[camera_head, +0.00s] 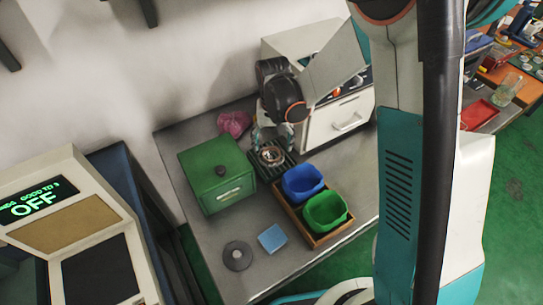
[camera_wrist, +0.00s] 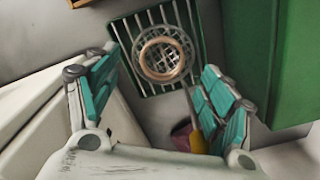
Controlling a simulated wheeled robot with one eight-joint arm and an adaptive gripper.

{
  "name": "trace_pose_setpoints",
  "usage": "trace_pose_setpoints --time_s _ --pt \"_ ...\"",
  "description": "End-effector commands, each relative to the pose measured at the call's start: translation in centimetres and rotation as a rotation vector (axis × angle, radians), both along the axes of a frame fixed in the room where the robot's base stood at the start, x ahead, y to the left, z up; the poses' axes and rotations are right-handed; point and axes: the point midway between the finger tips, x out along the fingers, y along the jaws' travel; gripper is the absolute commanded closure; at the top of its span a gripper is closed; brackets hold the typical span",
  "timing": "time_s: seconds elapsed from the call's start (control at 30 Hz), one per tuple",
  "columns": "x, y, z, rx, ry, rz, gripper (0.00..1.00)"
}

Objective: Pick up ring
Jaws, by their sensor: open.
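A copper-coloured ring (camera_wrist: 143,60) lies in a round wire basket on a dark green slatted rack (camera_wrist: 122,38) in the wrist view. In the head view the ring (camera_head: 271,155) shows small, just below my gripper (camera_head: 270,135). In the wrist view my gripper (camera_wrist: 158,72) is open, with one teal-padded finger on each side of the picture. The ring appears between and beyond the fingertips, with nothing held. The exact gap between fingertips and ring cannot be told.
A green box (camera_head: 217,174) with a dark knob stands left of the rack. A wooden tray (camera_head: 316,241) with a blue bin (camera_head: 302,183) and a green bin (camera_head: 325,211) sits close on the right. A grey disc (camera_head: 237,256) and blue block (camera_head: 272,238) lie in front.

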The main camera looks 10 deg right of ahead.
Motion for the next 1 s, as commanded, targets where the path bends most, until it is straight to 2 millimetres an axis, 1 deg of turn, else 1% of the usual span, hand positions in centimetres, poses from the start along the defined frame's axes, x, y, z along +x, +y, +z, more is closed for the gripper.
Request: trace_pose_setpoints --time_s 0.33,0.43,0.6,0.63,0.67,0.7,0.8,0.9,1.0 --pt "0.0 0.4 -4.6 0.0 0.0 0.0 0.26" --pt "0.0 0.4 -5.0 0.0 0.0 0.0 0.26" --pt "0.0 0.4 -4.9 0.0 0.0 0.0 0.26" --pt "0.0 0.4 -4.9 0.0 0.0 0.0 0.3" --pt "0.0 0.4 -4.9 0.0 0.0 0.0 0.37" --pt "0.0 0.4 -4.9 0.0 0.0 0.0 0.46" --pt "0.0 0.4 -4.9 0.0 0.0 0.0 0.66" --pt "0.0 0.4 -5.0 0.0 0.0 0.0 0.72" --pt "0.0 0.4 -5.0 0.0 0.0 0.0 0.72"
